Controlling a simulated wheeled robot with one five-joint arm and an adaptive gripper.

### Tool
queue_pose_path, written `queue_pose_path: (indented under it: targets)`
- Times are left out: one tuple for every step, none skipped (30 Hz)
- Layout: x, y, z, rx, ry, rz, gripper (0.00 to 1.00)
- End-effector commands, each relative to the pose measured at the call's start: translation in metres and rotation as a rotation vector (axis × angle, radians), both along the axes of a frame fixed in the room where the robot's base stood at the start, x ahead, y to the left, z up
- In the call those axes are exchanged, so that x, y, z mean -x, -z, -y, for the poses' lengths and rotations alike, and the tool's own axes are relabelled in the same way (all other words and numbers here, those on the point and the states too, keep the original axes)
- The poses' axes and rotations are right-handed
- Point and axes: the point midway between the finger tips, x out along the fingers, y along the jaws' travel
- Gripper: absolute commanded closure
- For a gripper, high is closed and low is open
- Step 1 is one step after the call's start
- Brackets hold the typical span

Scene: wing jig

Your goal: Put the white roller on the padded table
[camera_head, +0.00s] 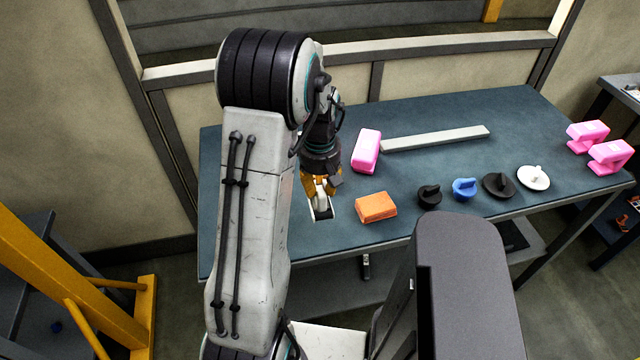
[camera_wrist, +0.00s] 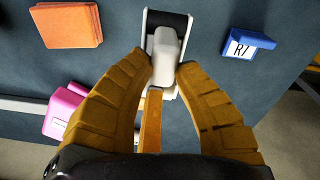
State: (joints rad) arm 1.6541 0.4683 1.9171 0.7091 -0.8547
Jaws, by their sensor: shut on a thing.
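The white roller (camera_head: 321,209) is at the left part of the blue-green table (camera_head: 300,235), by the orange block. In the wrist view the roller (camera_wrist: 166,42) has a pale grip and a dark band inside a white frame. My gripper (camera_head: 320,186) points down over it. In the wrist view its yellow fingers (camera_wrist: 166,68) close on the pale grip from both sides. I cannot tell whether the roller touches the table top. No other table is clearly marked as padded.
An orange block (camera_head: 376,207), a pink block (camera_head: 367,151) and a long grey bar (camera_head: 435,138) lie nearby. Black, blue and white knobs (camera_head: 465,188) line the front edge. Pink clamps (camera_head: 588,135) stand at right. A blue R7 block (camera_wrist: 246,45) shows in the wrist view.

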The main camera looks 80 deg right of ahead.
Motion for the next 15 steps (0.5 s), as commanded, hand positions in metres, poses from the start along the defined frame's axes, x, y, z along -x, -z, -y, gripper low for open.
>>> queue_pose_path:
  targets:
    - [0.000,0.007,0.000,-0.001,0.000,0.000,1.00]
    - [0.000,0.010,0.000,-0.001,0.000,0.000,1.00]
    - [0.000,0.013,0.000,-0.001,0.001,0.000,1.00]
    - [0.000,0.016,0.000,-0.001,0.001,0.001,1.00]
    - [0.000,0.019,0.000,0.000,0.001,0.000,1.00]
    - [0.000,0.022,0.000,-0.001,0.001,0.000,1.00]
    - [0.000,0.025,-0.001,-0.001,0.001,0.000,1.00]
    - [0.000,0.028,-0.001,-0.002,0.001,0.001,1.00]
    - [0.000,0.031,-0.001,-0.001,0.001,0.000,1.00]
    - [0.000,0.034,0.000,-0.001,0.001,0.000,1.00]
    - [0.000,0.036,0.000,-0.001,0.002,0.000,1.00]
    - [0.000,0.040,0.000,-0.001,0.002,0.000,1.00]
    - [0.000,0.042,0.000,0.000,0.002,0.000,1.00]
    - [0.000,0.044,0.000,0.000,0.002,0.000,1.00]
    - [0.000,0.046,0.000,0.000,0.002,0.000,1.00]
